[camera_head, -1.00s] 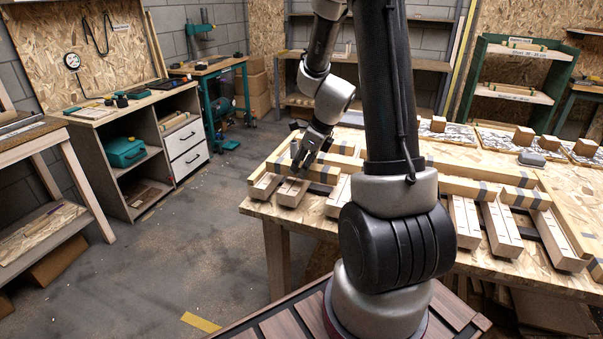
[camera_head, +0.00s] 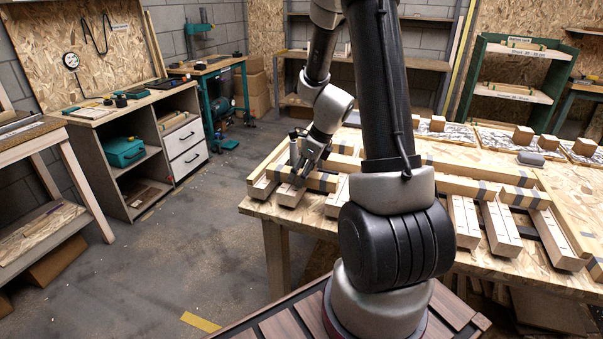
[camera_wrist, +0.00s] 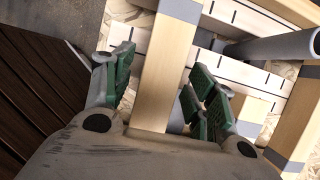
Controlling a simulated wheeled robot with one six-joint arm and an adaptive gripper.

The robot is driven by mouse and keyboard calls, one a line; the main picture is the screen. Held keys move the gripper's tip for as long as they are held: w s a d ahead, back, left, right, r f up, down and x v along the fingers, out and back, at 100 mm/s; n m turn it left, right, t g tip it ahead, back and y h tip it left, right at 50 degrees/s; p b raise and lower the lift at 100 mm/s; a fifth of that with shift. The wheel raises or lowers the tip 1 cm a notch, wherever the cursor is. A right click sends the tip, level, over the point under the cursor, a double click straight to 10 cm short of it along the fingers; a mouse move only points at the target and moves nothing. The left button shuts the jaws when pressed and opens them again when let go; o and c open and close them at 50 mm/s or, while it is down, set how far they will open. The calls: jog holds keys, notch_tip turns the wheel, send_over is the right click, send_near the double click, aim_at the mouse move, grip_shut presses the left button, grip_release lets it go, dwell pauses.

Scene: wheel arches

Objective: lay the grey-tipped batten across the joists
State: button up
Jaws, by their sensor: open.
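The batten (camera_head: 318,181) is pale wood with grey ends and lies across the pale joists (camera_head: 291,194) at the table's left part. In the wrist view the batten (camera_wrist: 165,75) runs up between my fingers, its grey tip (camera_wrist: 180,9) over marked joists (camera_wrist: 242,68). My gripper (camera_head: 300,177) is low over the batten's left part. In the wrist view my gripper (camera_wrist: 160,95) is open, with green-padded fingers on either side of the batten. Gaps show beside the wood. The batten's near end is hidden behind my gripper body.
Another grey-banded timber (camera_wrist: 296,115) and a grey cylinder (camera_wrist: 272,47) are close on the right in the wrist view. More joists with a crosspiece (camera_head: 485,190) lie on the table's right side. Wooden blocks (camera_head: 525,136) stand at the back.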

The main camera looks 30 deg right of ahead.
jog(key=v, duration=1.2)
jog(key=s+a+r+n+h, duration=0.1)
jog(key=s+r+n, duration=0.3)
jog(key=n, duration=0.5)
jog(key=s+a+r+n+h, duration=0.1)
jog(key=s+a+r+n, duration=0.3)
jog(key=s+n, duration=0.5)
jog(key=s+a+r+n, duration=0.3)
jog(key=s+n, duration=0.4)
jog(key=n, duration=0.3)
jog(key=shift+r+t+h, duration=0.4)
jog(key=shift+r, duration=0.4)
